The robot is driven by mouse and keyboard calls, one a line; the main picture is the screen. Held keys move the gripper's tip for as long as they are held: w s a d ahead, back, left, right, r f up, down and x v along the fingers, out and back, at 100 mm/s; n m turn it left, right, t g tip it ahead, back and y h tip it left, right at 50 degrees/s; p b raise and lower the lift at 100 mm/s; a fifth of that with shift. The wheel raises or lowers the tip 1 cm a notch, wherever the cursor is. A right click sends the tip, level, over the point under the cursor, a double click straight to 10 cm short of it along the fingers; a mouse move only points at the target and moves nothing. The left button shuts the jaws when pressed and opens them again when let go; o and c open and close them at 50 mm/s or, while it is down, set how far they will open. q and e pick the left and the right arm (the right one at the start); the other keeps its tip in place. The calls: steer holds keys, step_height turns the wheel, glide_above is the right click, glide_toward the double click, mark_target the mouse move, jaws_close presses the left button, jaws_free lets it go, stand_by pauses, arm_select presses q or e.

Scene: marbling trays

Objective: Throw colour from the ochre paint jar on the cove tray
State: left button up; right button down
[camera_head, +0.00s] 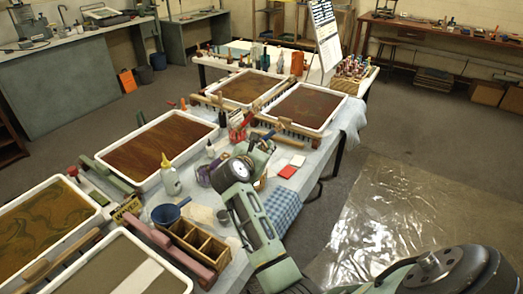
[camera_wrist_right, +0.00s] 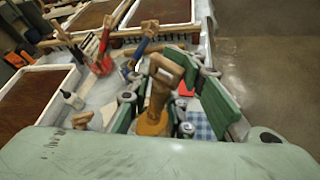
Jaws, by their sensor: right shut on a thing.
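My right gripper (camera_head: 258,150) hangs over the table among the trays, its arm coming in from the lower right. In the right wrist view my right gripper (camera_wrist_right: 165,85) has its green fingers around a wooden-handled tool (camera_wrist_right: 165,68), shut on it. An ochre, rounded part (camera_wrist_right: 152,123) shows at the tool's near end; I cannot tell whether it is the ochre paint jar or the tool's head. Several white-rimmed trays with brown baths are in view, one left of the gripper (camera_head: 198,147). I cannot tell which is the cove tray. My left gripper is not in view.
A red pot with a tool (camera_wrist_right: 103,66) and a blue-handled tool (camera_wrist_right: 145,38) stand close to the gripper. A squeeze bottle (camera_head: 170,181), a wooden divided box (camera_head: 195,243) and a checked blue cloth (camera_head: 283,207) are near my arm. Floor to the right is clear, partly under plastic sheet (camera_head: 385,210).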

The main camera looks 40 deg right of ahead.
mark_target(265, 143)
steer(key=shift+s+r+p, duration=0.35)
steer(key=shift+r+p, duration=0.35)
steer(key=shift+r, duration=0.2)
steer(key=shift+s+r+p, duration=0.35)
steer(key=shift+r+p, duration=0.35)
steer(key=shift+r, duration=0.2)
steer(key=shift+a+r+p, duration=0.1)
steer(key=shift+r+p, duration=1.3)
steer(key=shift+r, duration=0.65)
steer(key=shift+f, duration=0.1)
